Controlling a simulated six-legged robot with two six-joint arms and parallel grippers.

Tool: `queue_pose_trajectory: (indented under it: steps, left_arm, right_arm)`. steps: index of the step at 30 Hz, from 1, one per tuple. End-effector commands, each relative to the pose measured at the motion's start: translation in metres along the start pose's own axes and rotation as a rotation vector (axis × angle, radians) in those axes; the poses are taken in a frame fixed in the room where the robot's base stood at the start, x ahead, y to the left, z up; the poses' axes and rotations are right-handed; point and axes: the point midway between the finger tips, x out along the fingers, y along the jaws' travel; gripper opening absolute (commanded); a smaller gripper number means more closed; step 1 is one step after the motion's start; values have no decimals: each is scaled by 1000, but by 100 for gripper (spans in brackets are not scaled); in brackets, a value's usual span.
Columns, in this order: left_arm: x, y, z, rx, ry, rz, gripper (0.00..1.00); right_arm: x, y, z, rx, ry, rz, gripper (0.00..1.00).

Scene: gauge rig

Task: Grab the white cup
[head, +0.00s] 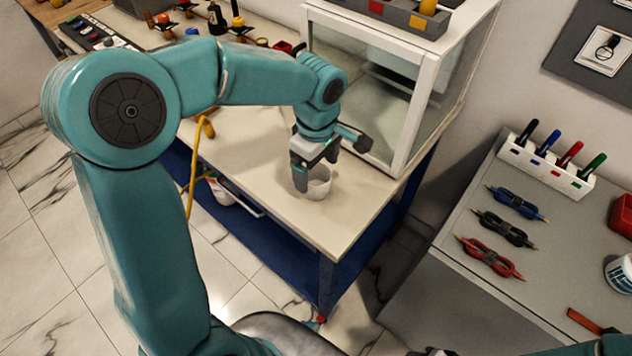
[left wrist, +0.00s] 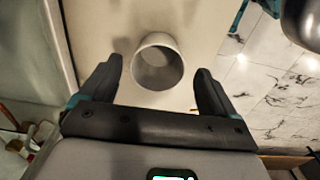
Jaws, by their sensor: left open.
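The white cup (head: 316,184) stands upright on the cream top of the workbench (head: 300,218), close to its front corner. In the left wrist view the cup (left wrist: 158,62) shows its round open mouth, between and a little beyond my fingertips. My left gripper (head: 306,172) is at the cup in the head view and hides part of its left side. In the left wrist view the fingers of my left gripper (left wrist: 155,80) are spread apart, with a gap on both sides of the cup. My right gripper does not clearly show.
A white-framed glass cabinet (head: 405,130) stands right behind the cup. A yellow cable (head: 193,165) hangs over the bench's left edge. Bottles and small parts lie at the back. A grey table (head: 545,250) with a marker rack (head: 545,165) and wound test leads (head: 505,230) is at right.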

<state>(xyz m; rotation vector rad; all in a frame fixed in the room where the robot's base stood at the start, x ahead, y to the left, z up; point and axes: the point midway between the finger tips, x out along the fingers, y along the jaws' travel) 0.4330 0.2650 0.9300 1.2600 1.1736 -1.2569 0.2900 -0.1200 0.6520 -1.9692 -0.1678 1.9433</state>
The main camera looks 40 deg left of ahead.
Motion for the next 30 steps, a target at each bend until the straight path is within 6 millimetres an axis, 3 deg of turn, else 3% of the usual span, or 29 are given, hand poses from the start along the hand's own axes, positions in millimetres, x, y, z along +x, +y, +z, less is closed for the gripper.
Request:
queue_pose_trajectory:
  steps: [9, 17, 23, 30]
  left_arm:
    - [46, 2, -4, -1, -1, -5, 90]
    - [50, 3, -4, 0, 0, -1, 90]
    - [50, 2, -4, 0, 0, -2, 35]
    - [49, 2, -4, 0, 0, -2, 35]
  right_arm:
    - [-2, -1, 0, 0, 0, 0, 43]
    - [-2, -1, 0, 0, 0, 0, 43]
    - [-2, -1, 0, 0, 0, 0, 43]
    - [-2, -1, 0, 0, 0, 0, 43]
